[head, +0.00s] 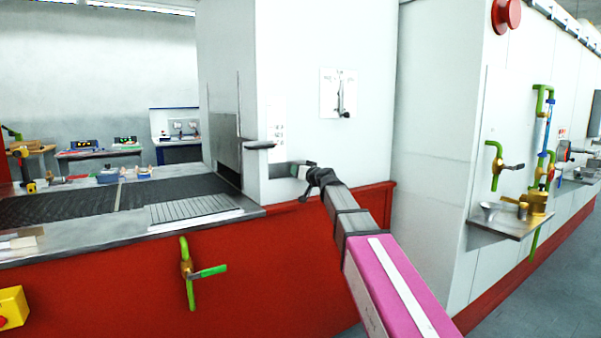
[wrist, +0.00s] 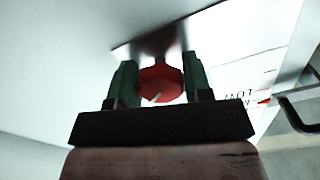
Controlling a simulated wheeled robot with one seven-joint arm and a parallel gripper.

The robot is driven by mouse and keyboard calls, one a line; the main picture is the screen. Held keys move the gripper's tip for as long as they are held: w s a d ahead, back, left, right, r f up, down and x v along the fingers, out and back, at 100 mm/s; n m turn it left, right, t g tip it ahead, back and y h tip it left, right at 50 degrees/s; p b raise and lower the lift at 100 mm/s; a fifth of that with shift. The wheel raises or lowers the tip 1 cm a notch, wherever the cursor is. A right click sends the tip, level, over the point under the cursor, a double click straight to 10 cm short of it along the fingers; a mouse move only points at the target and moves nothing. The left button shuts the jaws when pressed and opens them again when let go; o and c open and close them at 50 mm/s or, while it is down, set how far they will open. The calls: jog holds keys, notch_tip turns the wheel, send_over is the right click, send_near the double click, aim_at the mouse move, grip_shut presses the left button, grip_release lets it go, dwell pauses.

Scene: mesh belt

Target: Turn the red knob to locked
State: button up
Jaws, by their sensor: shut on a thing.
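In the wrist view the red knob (wrist: 160,84) sits between the two green fingers of my gripper (wrist: 158,82). The fingers are shut on its sides. A pale mark line on its face slants toward the lower left of the picture. In the head view my gripper (head: 303,169) reaches the white machine wall, just above the red base panel. The knob is hidden there. Beside the knob in the wrist view is a white label plate (wrist: 265,100) with dark lettering and a small red mark. The lettering is too small and tilted to read surely.
A dark handle (head: 260,146) juts from the machine wall just above and left of my gripper. A white plate with a lever (head: 340,93) is higher up. The conveyor (head: 75,208) lies to the left. Green pipe valves stand at the right on the far panel.

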jog(key=m, duration=0.3)
jog(key=shift+m, duration=2.1)
jog(key=o, duration=0.9)
jog(key=shift+s, duration=0.1)
jog(key=v, duration=1)
jog(key=shift+s+d, duration=0.25)
